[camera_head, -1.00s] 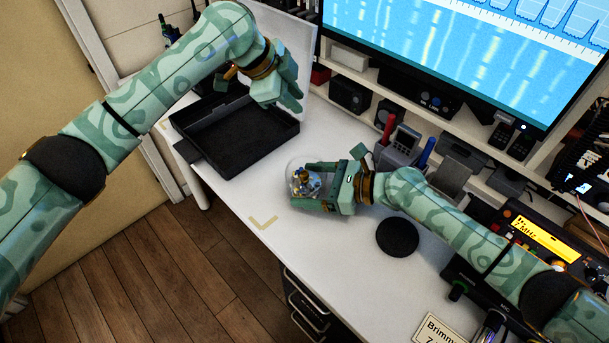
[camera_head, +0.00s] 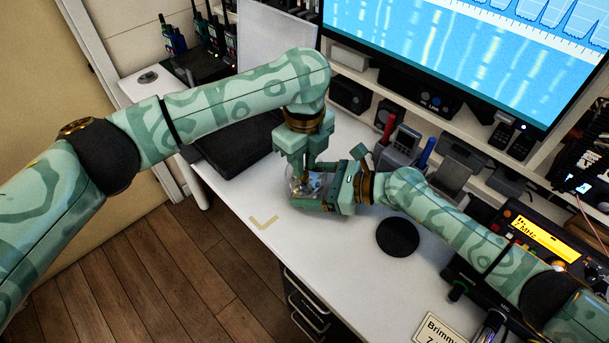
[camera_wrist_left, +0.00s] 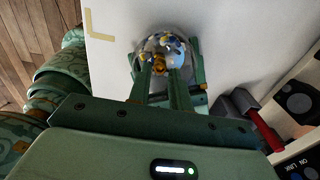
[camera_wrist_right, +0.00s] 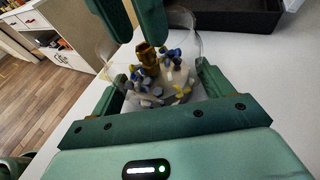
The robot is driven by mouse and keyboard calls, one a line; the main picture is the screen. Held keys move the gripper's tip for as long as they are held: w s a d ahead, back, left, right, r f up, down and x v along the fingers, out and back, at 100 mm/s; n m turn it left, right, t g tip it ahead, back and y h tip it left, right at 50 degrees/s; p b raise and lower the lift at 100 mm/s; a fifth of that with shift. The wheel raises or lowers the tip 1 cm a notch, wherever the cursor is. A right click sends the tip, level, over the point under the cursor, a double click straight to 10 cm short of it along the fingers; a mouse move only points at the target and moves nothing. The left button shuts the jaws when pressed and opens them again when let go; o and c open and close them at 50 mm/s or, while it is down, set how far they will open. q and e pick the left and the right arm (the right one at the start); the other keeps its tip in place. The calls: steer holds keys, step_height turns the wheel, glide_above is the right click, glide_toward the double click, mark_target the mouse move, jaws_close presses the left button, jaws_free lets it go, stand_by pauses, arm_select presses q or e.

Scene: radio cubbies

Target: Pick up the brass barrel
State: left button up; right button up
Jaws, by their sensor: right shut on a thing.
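A clear round bowl (camera_head: 293,186) with small blue, white and brass-coloured parts in it stands at the desk's front part. My right gripper (camera_head: 316,188) is shut on the bowl, its fingers on either side of it. The brass barrel (camera_wrist_right: 147,54) stands up among the parts in the right wrist view. It also shows in the left wrist view (camera_wrist_left: 158,63), between the fingertips of my left gripper (camera_wrist_left: 159,70). My left gripper is open, pointing down at the bowl from above, with its fingertips close over the barrel. Contact cannot be told.
A black tray (camera_head: 225,158) lies behind the left arm, partly hidden. A round black disc (camera_head: 398,237) lies on the desk (camera_head: 345,262) right of the bowl. A grey holder (camera_head: 397,157) with red and blue tools stands behind my right arm. The front of the desk is clear.

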mark_target(305, 172)
arm_select(q)
step_height(305, 172, down, 3)
steer(key=shift+r, duration=0.1)
jaws_close()
steer(key=shift+r, duration=0.15)
step_height(305, 172, up, 10)
arm_select(e)
steer(key=o, duration=0.7)
